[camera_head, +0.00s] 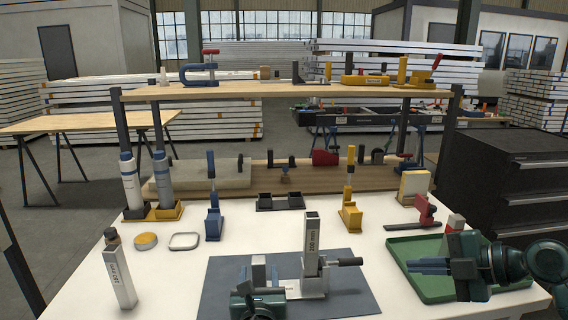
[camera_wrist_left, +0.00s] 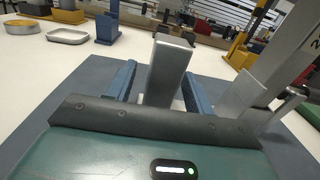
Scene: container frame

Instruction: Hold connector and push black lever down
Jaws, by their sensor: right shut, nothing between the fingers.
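A grey metal connector (camera_head: 312,288) stands on the dark blue mat, with a tall upright post marked 200 mm. Its black lever (camera_head: 347,262) sticks out to the right, roughly level. My left gripper (camera_head: 262,268) is low over the mat at the connector's left side. In the left wrist view its blue fingers (camera_wrist_left: 158,78) stand apart on either side of a grey upright block (camera_wrist_left: 168,68). A narrow gap shows at the left finger; firm contact cannot be told. My right gripper (camera_head: 412,265) is shut and empty over the green tray, right of the lever and apart from it.
The green tray (camera_head: 405,286) lies at the table's right. A grey 250 mm block (camera_head: 120,279) stands at the left. Blue (camera_head: 214,222) and yellow (camera_head: 350,216) clamps stand behind the mat (camera_head: 350,298). A red-handled tool (camera_head: 425,212) lies behind the tray.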

